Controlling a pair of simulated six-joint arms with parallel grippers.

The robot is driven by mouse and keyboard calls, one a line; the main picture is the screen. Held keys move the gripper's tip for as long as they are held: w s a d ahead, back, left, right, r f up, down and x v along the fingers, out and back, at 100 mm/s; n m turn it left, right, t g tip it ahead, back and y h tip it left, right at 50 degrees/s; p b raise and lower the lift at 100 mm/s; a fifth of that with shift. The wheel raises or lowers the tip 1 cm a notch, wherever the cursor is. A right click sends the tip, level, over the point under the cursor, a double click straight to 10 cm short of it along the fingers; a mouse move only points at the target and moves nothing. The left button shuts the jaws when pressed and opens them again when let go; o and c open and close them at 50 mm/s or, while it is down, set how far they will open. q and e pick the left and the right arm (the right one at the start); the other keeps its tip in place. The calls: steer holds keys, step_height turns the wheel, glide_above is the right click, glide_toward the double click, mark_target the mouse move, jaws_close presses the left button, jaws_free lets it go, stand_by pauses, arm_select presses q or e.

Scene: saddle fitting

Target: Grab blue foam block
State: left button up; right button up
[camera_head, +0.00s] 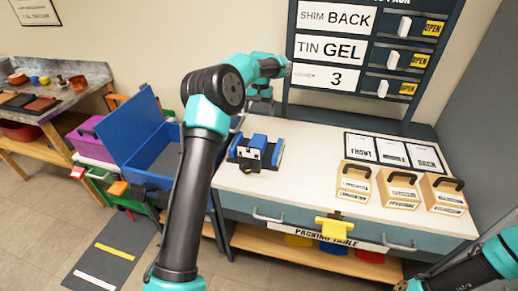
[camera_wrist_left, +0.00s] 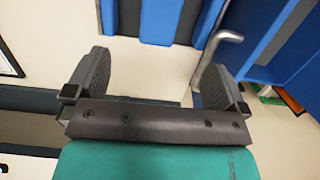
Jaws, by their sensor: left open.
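A blue foam block (camera_head: 258,141) stands on the white packing table in the head view, among blue and dark pieces with a white face at the front. In the left wrist view, a blue piece (camera_wrist_left: 160,20) shows between dark grey strips at the top edge, cut off by the frame. My left gripper (camera_head: 262,106) is above and behind this group in the head view. In the left wrist view my left gripper (camera_wrist_left: 155,75) is open, with pale tabletop and nothing held between its fingers.
An open blue bin (camera_head: 140,125) stands left of the table. Three wooden boxes with black handles, one of them the nearest left box (camera_head: 354,183), stand at the table's right. Framed cards (camera_head: 392,152) lie behind them. The table middle is clear.

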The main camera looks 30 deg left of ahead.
mark_target(257, 143)
arm_select(q)
steer(key=f, duration=0.4)
steer(key=s+f, duration=0.1)
steer(key=f, duration=0.7)
steer(key=shift+s+d+f, duration=0.1)
steer(key=shift+s+d, duration=0.1)
steer(key=shift+s, duration=0.2)
steer(key=shift+s+a+f, duration=0.1)
steer(key=shift+s+f, duration=0.15)
steer(key=shift+f, duration=1.05)
steer(key=shift+s+f, duration=0.2)
steer(key=shift+f, duration=1.05)
steer(key=c, duration=0.9)
